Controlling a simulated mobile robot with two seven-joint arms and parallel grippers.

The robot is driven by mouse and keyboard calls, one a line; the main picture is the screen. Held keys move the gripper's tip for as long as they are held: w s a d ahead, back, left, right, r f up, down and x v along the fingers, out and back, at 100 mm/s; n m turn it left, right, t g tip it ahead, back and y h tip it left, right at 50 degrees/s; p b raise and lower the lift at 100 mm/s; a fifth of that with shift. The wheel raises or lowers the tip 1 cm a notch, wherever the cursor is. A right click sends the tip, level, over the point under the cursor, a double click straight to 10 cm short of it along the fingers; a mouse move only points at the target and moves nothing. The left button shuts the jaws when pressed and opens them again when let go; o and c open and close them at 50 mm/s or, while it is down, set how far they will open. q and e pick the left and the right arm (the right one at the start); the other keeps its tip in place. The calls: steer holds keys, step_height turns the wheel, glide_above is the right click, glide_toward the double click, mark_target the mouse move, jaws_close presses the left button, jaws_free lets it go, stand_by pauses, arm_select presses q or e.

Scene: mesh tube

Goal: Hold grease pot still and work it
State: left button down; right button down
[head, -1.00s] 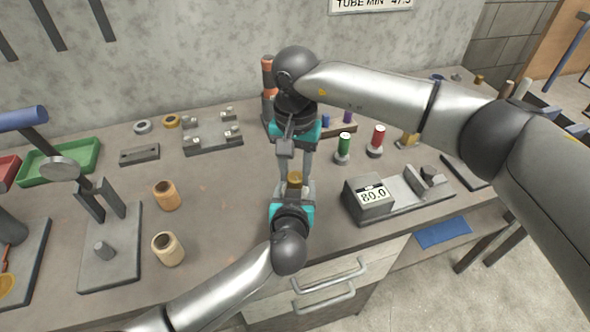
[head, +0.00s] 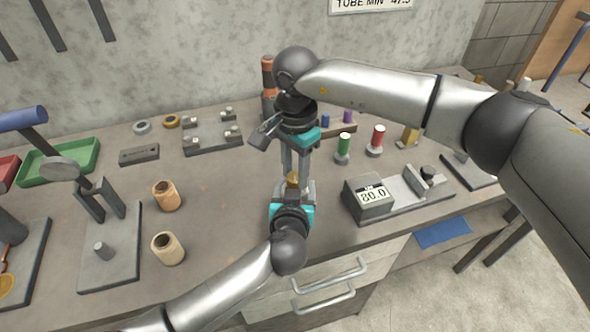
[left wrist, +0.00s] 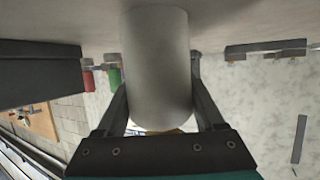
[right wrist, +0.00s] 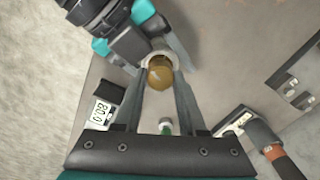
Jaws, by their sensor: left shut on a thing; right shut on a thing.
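The grease pot shows in the left wrist view as a pale grey cylinder (left wrist: 158,65) between the fingers. My left gripper (head: 293,190) is shut on its body from the front, at the bench. Its brass-coloured top (right wrist: 160,74) shows in the right wrist view between the right fingertips. My right gripper (head: 294,174) points down from above and is shut on this brass top. The top also shows as a small gold spot in the head view (head: 293,179). Most of the pot body is hidden by the left gripper in the head view.
A gauge block with a display reading 80.0 (head: 370,198) stands close to the right. Green (head: 344,148) and red (head: 377,140) plugs stand behind it. Two tan tubes (head: 167,195) (head: 168,249) stand to the left. A fixture plate (head: 212,139) lies behind. Bare bench separates these.

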mark_target(295, 176)
arm_select(q)
steer(key=shift+d, duration=0.1)
stand_by(0.3)
arm_select(e)
steer(key=shift+c, duration=2.3)
jaws_free()
step_height(295, 176, up, 12)
arm_select(q)
jaws_free()
